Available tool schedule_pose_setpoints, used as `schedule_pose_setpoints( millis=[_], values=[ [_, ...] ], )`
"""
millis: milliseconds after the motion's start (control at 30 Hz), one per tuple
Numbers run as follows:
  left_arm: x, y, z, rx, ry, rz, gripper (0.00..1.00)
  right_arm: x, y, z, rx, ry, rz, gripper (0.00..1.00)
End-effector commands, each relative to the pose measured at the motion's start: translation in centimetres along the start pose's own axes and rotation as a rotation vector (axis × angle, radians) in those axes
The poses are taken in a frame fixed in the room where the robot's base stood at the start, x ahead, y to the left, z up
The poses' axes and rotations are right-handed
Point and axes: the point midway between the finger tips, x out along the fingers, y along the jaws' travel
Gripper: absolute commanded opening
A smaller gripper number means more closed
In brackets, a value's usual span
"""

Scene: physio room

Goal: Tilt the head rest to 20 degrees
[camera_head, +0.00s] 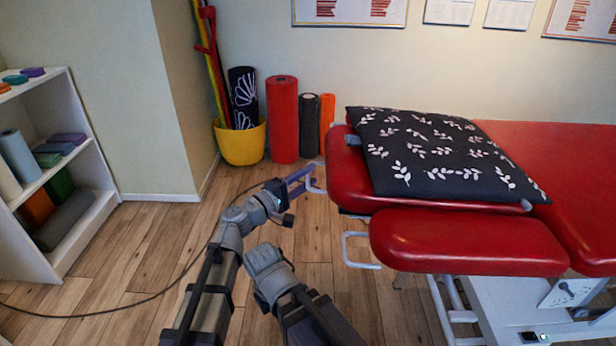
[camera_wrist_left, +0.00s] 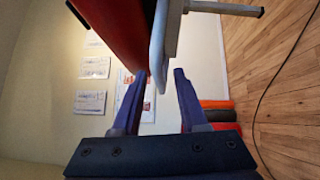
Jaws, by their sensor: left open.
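The red head rest (camera_head: 347,178) is the left end section of the treatment table, with a dark leaf-patterned pillow (camera_head: 430,150) lying over much of it. It looks nearly flat; I cannot read its angle. A pale grey handle bar (camera_head: 314,181) sticks out at its left end. My left gripper (camera_head: 301,183) is at this bar, its purple fingers pointing toward it. In the left wrist view, the open left gripper (camera_wrist_left: 154,76) has the pale bar (camera_wrist_left: 158,45) and red padding (camera_wrist_left: 115,30) just ahead, roughly between the fingertips. Contact is unclear. My right gripper is not seen.
A red side pad (camera_head: 465,241) and a second grey handle (camera_head: 347,250) are nearer me. Rolled mats (camera_head: 283,120) and a yellow bucket (camera_head: 240,145) stand by the wall. A white shelf (camera_head: 85,225) is left. The wooden floor between is open, with a cable across it.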

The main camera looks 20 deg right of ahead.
Motion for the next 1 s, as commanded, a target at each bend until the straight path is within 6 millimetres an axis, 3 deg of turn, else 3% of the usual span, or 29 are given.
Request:
schedule_pose_setpoints(
  millis=[333, 733, 1000],
  values=[
    [0.42, -0.01, 0.04, 0.000, 0.000, 0.000, 0.43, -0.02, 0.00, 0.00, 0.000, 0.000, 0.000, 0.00],
    [0.40, -0.01, 0.02, 0.000, 0.000, 0.000, 0.00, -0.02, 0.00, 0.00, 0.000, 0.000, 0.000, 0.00],
    [0.39, -0.01, 0.03, 0.000, 0.000, 0.000, 0.00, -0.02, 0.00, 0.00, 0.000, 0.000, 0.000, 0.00]
  ],
)
